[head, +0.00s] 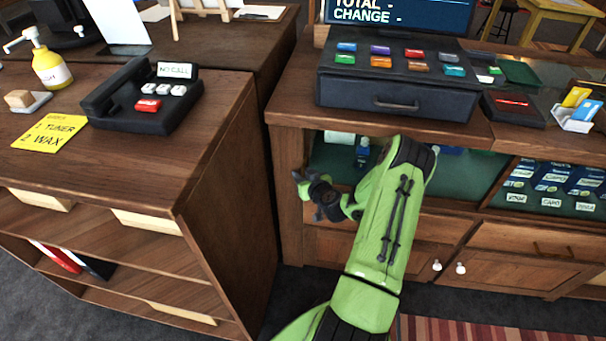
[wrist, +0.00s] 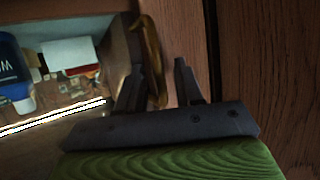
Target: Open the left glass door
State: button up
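The left glass door (head: 468,172) is at the front of the right-hand counter, below the register, with a green-lined shelf behind it. My gripper (head: 301,184) is at the door's left end, by the wooden post, and my arm covers part of the door. In the wrist view, a curved brass handle (wrist: 153,60) stands upright between the fingertips of my gripper (wrist: 160,70), nearer the left finger. The gripper is open, with a gap to the right of the handle. Whether the left finger touches the handle I cannot tell.
A wooden counter (head: 228,230) with open shelves stands close on the left. A black cash drawer (head: 395,98) is above the glass door. Wooden drawers and cupboards (head: 500,265) are below it. A bottle (wrist: 14,75) and boxes show inside the case.

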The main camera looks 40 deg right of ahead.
jog(key=shift+w+d+f, duration=0.1)
jog(key=shift+w+f, duration=0.05)
jog(key=shift+w, duration=0.15)
jog(key=shift+c, duration=0.3)
